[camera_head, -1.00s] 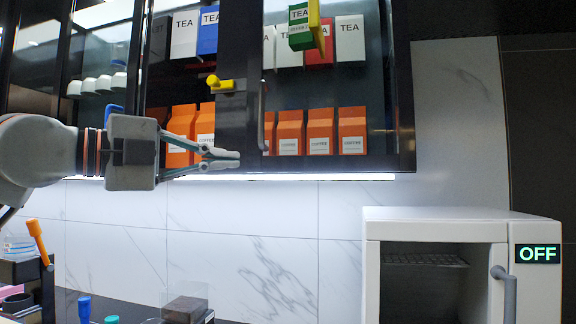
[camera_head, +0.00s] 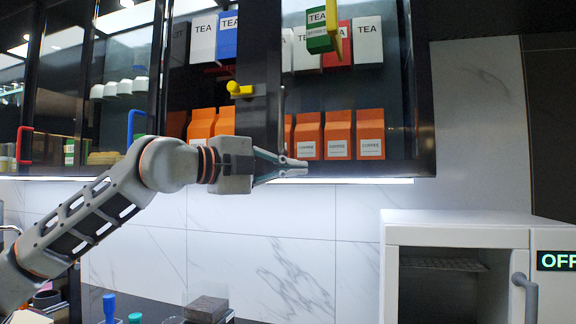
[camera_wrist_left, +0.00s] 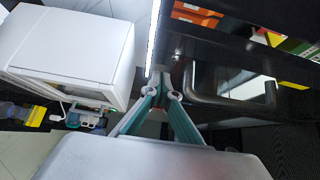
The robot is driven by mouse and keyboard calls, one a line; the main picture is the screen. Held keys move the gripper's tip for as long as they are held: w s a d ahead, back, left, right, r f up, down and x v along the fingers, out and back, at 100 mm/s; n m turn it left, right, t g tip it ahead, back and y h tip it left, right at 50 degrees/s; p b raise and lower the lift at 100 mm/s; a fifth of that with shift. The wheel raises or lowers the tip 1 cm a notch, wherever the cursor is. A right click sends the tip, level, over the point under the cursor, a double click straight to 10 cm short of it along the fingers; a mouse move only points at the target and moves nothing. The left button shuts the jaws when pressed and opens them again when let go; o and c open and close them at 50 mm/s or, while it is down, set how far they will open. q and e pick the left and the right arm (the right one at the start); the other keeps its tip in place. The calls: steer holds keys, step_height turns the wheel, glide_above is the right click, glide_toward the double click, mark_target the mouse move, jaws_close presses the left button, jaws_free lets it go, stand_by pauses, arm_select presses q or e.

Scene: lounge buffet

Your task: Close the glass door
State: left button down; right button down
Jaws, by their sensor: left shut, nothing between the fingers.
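The dark-framed wall cabinet has glass-fronted sections; its right-hand glass section (camera_head: 393,95) shows tea boxes and orange coffee bags behind it. I cannot tell which pane is the door or how far it stands open. My left gripper (camera_head: 303,168) is shut and empty, at the cabinet's lower edge in front of the coffee bags. In the left wrist view, its fingertips (camera_wrist_left: 163,92) are beside a dark bar handle (camera_wrist_left: 235,102); contact is unclear. My right gripper is not in view.
A white appliance (camera_head: 455,232) with an OFF display stands below right. Blue (camera_head: 131,125) and red (camera_head: 20,145) handles are on the cabinet further left. The marble wall (camera_head: 270,235) below the cabinet is bare. Small items stand on the counter at lower left.

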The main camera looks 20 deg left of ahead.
arm_select(q)
steer(key=shift+w, duration=0.2)
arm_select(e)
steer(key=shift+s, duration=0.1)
arm_select(q)
steer(key=w+p, duration=0.1)
steer(key=w, duration=0.2)
steer(key=shift+w+a+r, duration=0.1)
steer(key=shift+a, duration=0.1)
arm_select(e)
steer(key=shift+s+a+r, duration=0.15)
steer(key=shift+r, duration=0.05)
arm_select(q)
steer(key=shift+a, duration=0.1)
